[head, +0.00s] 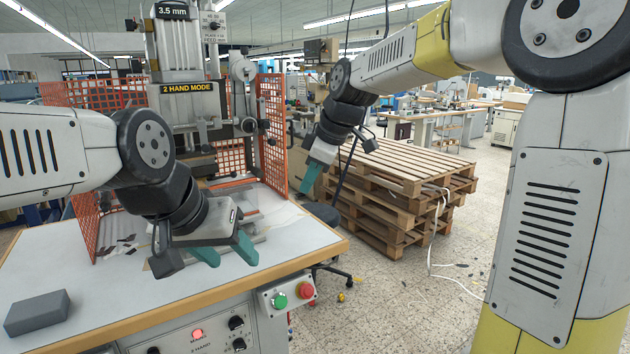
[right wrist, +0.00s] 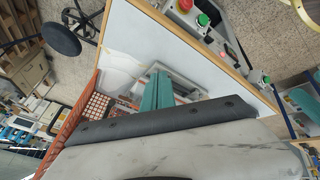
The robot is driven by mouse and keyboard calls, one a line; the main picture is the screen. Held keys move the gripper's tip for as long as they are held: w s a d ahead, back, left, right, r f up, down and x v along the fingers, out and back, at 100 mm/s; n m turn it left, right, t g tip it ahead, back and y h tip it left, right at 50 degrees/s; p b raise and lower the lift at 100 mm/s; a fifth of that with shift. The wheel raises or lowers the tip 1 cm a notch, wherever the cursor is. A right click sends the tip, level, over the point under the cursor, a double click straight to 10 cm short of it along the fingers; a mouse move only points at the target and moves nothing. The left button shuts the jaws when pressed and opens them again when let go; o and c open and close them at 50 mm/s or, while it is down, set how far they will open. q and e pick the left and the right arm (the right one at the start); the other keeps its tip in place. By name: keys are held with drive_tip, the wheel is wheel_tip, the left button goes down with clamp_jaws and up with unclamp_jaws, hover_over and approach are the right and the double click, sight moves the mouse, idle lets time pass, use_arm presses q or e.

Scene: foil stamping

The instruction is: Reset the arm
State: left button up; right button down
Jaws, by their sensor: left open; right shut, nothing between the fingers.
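My left gripper (head: 227,254) is open and empty, low over the front right part of the press table (head: 110,290), with its two teal fingers apart. My right gripper (head: 309,183) is shut and empty, hanging with teal fingers pointing down, between the orange mesh guard and the pallets. In the right wrist view the right gripper's teal fingers (right wrist: 155,92) are together, with the table beyond them. The stamping press (head: 186,95) stands behind my left gripper, and its base is partly hidden by my left arm.
An orange mesh guard (head: 272,130) flanks the press. A grey block (head: 37,312) lies at the table's front left. A control box with green and red buttons (head: 289,293) juts from the front edge. Wooden pallets (head: 400,180) are stacked at right; a stool (head: 322,213) stands nearby. Floor in front is open.

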drive_tip(key=s+d+f+m+t+h, duration=0.1)
drive_tip(key=s+d+f+m, duration=0.1)
drive_tip(key=s+d+m, duration=0.5)
drive_tip(key=s+d+f+m+t+h, duration=0.1)
drive_tip(key=s+d+m, duration=0.7)
drive_tip(key=s, duration=0.8)
drive_tip(key=shift+d+f+m, duration=0.3)
drive_tip(key=shift+d+f, duration=0.15)
drive_tip(key=shift+d, duration=0.4)
